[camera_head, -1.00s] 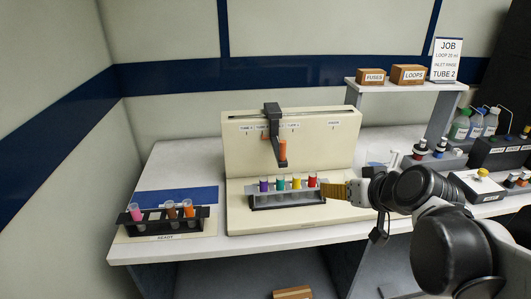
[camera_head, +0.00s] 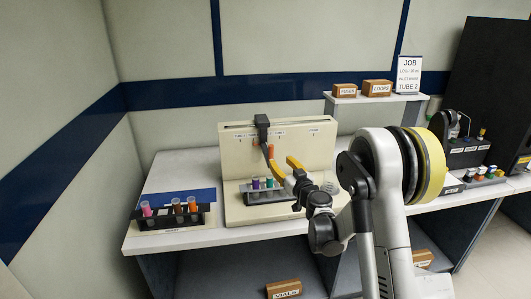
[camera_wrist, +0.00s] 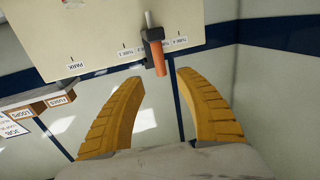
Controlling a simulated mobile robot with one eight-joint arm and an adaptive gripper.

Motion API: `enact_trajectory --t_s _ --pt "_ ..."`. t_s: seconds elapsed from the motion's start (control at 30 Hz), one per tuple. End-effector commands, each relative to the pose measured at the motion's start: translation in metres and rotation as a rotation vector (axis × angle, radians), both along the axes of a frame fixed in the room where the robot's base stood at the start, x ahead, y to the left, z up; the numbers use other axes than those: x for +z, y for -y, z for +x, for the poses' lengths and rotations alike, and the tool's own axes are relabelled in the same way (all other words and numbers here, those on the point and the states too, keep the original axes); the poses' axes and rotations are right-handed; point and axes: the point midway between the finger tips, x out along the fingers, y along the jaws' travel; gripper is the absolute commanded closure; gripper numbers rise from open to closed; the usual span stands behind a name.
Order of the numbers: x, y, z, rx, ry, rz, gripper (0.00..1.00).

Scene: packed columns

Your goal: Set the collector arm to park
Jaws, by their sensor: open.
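The collector arm (camera_head: 262,131) is a black slider with an orange handle on the cream fraction collector (camera_head: 310,150). It hangs among the TUBE labels, left of the PARK label (camera_head: 314,131) in the head view. The wrist view is turned over: the collector arm (camera_wrist: 151,36) is at top centre and PARK (camera_wrist: 77,65) is to its left. My gripper (camera_head: 281,162) is open in front of the collector. In the wrist view the orange handle (camera_wrist: 161,58) reaches between the open fingertips (camera_wrist: 159,74), with gaps on both sides.
A rack with coloured tubes (camera_head: 255,184) stands below the collector arm, partly hidden by my gripper. A black READY rack (camera_head: 172,214) is at left. A shelf (camera_head: 340,101) with FUSES and LOOPS boxes and a JOB sign (camera_head: 408,75) is at right.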

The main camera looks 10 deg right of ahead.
Motion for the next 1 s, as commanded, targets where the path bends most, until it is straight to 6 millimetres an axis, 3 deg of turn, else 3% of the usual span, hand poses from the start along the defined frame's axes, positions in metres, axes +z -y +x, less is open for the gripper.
enact_trajectory --t_s 0.43,0.6,0.87,0.9,1.0 --pt "-0.001 -0.017 0.080 0.002 -0.001 0.001 0.59" --pt "0.000 -0.019 0.092 0.002 -0.001 0.001 0.59" --pt "0.001 -0.020 0.094 0.002 -0.001 0.001 0.59" --pt "0.001 -0.020 0.094 0.002 -0.001 0.001 0.63" --pt "0.001 -0.020 0.094 0.002 -0.001 0.001 0.94"
